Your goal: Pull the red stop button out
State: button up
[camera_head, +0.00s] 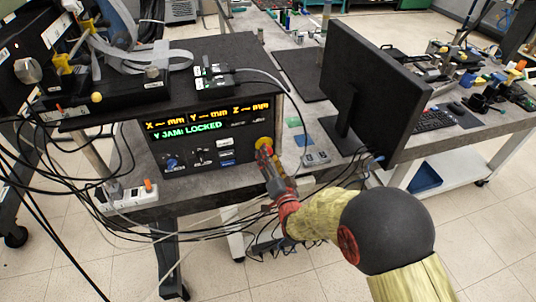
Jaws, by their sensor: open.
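The stop button's round yellow surround (264,142) shows at the right end of the black control panel (240,154) under the shelf. The red part of the button cannot be made out behind my gripper. The panel's display has yellow X, Y and Z rows and a green line reading "Y JAM: LOCKED". My gripper (264,153) is open, with its fingertips right at the button's front. Whether the fingers touch the button or lie around it cannot be told. My arm reaches in from the lower right.
A black monitor (372,85) stands on the bench right of the panel. A white power strip (127,194) lies at the bench's left front. Black cables hang in front at the left and under the bench. The floor (60,265) at the lower left is mostly clear.

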jog(key=v, duration=0.9)
jog(key=shift+s, duration=0.3)
